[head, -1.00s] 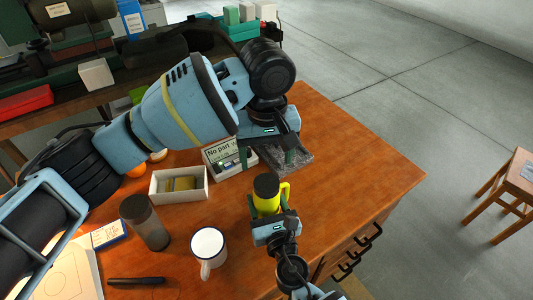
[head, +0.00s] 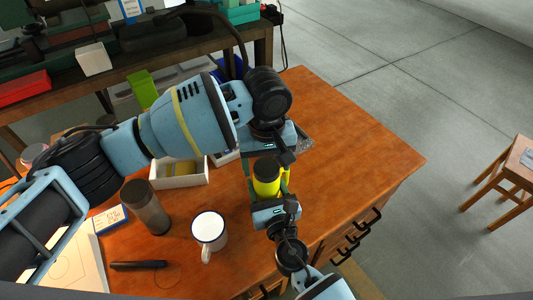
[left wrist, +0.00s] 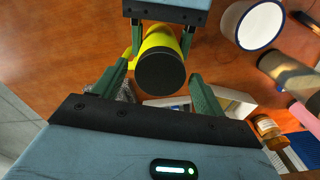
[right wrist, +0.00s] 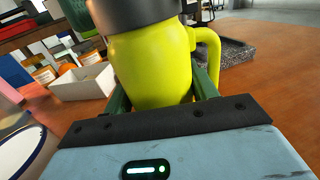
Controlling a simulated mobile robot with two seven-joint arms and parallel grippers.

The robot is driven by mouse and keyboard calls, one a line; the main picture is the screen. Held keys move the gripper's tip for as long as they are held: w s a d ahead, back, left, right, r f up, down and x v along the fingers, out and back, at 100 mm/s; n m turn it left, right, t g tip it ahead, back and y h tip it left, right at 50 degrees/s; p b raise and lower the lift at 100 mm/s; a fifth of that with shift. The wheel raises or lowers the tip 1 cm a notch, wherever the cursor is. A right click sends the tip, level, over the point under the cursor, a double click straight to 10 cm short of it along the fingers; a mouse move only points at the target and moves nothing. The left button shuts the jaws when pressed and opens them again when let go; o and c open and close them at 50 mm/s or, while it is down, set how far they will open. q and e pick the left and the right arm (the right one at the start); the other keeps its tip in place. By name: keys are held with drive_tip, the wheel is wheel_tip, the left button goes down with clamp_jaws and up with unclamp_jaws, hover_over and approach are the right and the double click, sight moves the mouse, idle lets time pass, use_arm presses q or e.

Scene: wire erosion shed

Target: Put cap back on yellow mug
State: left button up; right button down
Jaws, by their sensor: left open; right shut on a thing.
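The yellow mug (head: 265,190) is upright in my right gripper (head: 269,200), whose fingers are shut around its body. It also shows in the right wrist view (right wrist: 150,70), with its handle at the right. The dark grey cap (head: 266,168) covers the mug's top and appears seated on it; its flat round face shows in the left wrist view (left wrist: 160,72). My left gripper (left wrist: 158,70) is open, with its fingers on either side of the cap and visible gaps beside it. In the head view, the left gripper's fingers are partly hidden by its wrist.
A white mug with a blue rim (head: 209,228), a grey-brown cylinder (head: 145,206) and a black pen-like thing (head: 137,266) are on the wooden table (head: 355,140). A white box (head: 188,181) lies behind them. The table's right part is clear. A stool (head: 510,172) stands right.

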use_arm(q)
drive_tip(key=shift+f, duration=0.1)
drive_tip(key=c, duration=1)
drive_tip(key=m, duration=1.7)
drive_tip(key=shift+m, duration=0.4)
drive_tip(key=m, duration=0.9)
drive_tip(key=shift+f+m, duration=0.1)
drive_tip(key=shift+m, duration=0.3)
drive_tip(key=o, duration=1.2)
